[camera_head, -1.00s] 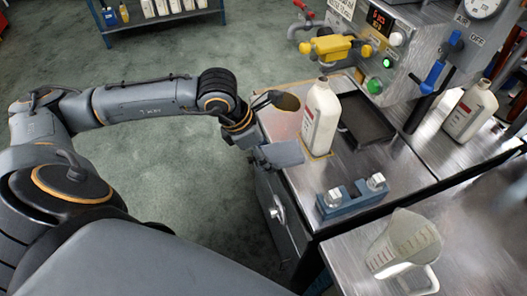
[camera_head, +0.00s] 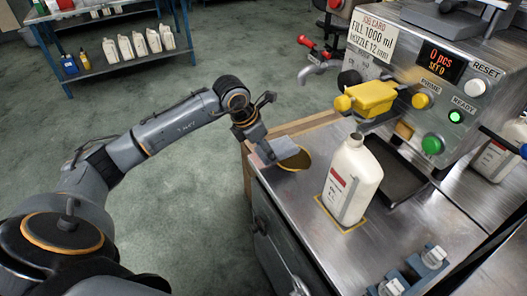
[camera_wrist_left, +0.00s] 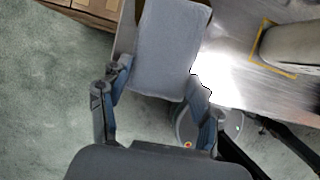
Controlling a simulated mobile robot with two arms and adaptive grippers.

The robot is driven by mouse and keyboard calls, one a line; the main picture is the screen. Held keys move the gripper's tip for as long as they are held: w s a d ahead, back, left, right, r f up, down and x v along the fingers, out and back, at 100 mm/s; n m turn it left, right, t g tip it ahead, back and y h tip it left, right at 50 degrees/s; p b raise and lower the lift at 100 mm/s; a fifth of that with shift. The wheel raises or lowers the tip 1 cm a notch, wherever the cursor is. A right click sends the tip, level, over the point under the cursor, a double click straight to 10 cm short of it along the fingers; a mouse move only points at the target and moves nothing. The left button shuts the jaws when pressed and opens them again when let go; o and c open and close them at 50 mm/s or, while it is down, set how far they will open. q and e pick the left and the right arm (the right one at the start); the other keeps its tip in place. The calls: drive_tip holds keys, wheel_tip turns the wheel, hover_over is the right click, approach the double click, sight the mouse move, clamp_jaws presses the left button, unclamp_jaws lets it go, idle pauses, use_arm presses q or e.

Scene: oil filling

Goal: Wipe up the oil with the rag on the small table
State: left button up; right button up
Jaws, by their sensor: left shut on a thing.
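In the left wrist view the rag (camera_wrist_left: 172,50) hangs flat between the two fingers (camera_wrist_left: 158,108) and extends over the bench edge. The oil (camera_head: 297,161) is a brown, roundish patch on the bench top. The rag covers part of it in the head view. I cannot tell whether the rag presses on the surface. My right gripper is not in view.
A white bottle (camera_head: 352,180) with a red label stands in a yellow square close right of the oil. Behind it is the filling machine (camera_head: 440,70) with a yellow nozzle (camera_head: 368,99). A blue fixture (camera_head: 408,283) sits at the front right. Green floor lies left.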

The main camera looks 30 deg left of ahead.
sight(277, 148)
use_arm(q)
drive_tip(key=shift+w+d+f, duration=0.25)
drive_tip(key=shift+d, duration=0.1)
drive_tip(key=shift+w+d+f+b, duration=0.6)
drive_tip(key=shift+w+f+b, duration=0.1)
drive_tip(key=shift+w+f, duration=0.25)
drive_tip(key=shift+w+d+f+b, duration=0.35)
drive_tip(key=shift+w+f+b, duration=0.25)
drive_tip(key=shift+w+f, duration=0.05)
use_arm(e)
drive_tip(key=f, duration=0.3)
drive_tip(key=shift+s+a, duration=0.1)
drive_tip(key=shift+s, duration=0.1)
use_arm(q)
drive_tip(key=shift+f+b, duration=0.3)
drive_tip(key=shift+f, duration=0.15)
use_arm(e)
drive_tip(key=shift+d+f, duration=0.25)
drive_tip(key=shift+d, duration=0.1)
